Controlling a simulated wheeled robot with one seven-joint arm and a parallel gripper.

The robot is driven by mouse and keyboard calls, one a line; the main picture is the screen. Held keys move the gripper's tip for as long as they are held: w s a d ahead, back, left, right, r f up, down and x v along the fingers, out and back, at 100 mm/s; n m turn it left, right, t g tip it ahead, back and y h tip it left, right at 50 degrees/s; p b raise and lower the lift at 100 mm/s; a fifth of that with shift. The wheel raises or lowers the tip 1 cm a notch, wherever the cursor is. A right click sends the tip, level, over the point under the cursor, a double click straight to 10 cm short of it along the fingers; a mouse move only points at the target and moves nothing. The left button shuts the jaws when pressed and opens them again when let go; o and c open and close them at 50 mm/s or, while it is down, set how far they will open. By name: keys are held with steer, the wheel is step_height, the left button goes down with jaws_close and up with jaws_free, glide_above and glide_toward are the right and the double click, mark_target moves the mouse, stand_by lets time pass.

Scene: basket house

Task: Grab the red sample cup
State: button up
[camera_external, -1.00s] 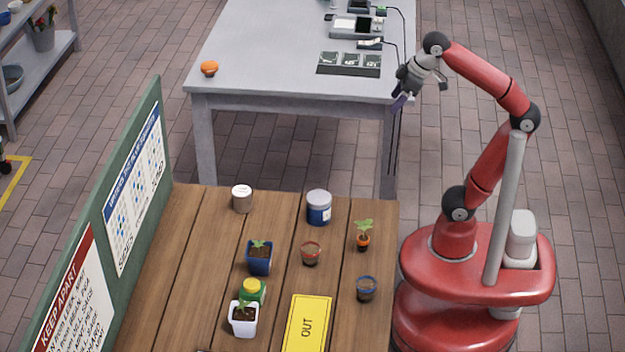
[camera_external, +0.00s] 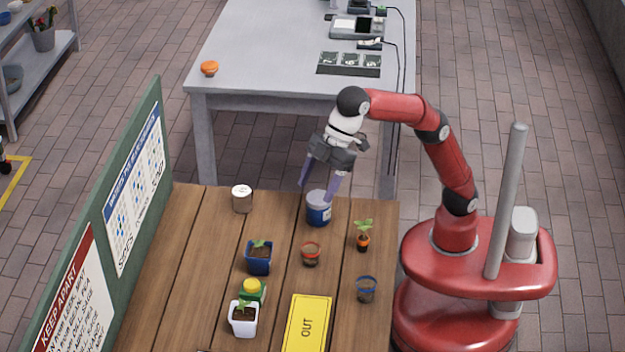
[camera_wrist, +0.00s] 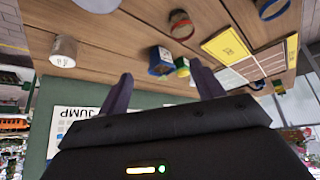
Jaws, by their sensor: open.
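The red sample cup (camera_external: 311,254) is a small clear cup with a red rim, standing upright on the wooden table (camera_external: 190,260). It also shows in the wrist view (camera_wrist: 181,24), near the top, beyond the fingers. My gripper (camera_external: 317,190) is open and empty, with its two purple fingers pointing down. In the external view it appears over the blue and white jar (camera_external: 319,212), farther back than the red cup. The fingers also show in the wrist view (camera_wrist: 163,82), with nothing between them. One finger overlaps the jar in the picture; I cannot tell whether they touch.
A white tin (camera_external: 242,199) stands back left. A blue pot (camera_external: 259,256) is left of the red cup. A seedling in an orange pot (camera_external: 363,242) and a blue-rimmed cup (camera_external: 366,289) stand right.

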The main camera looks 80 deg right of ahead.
steer(key=s+a+f+n, duration=0.1)
steer(key=s+a+f, duration=0.1)
steer(key=a, duration=0.4)
glide_toward(306, 262)
steer(key=x, duration=0.7)
steer(key=shift+w+d+f+b, duration=0.1)
steer(key=shift+w+d+b, duration=0.05)
steer(key=shift+d+b, duration=0.2)
steer(key=shift+c, duration=0.5)
steer(key=c, duration=1)
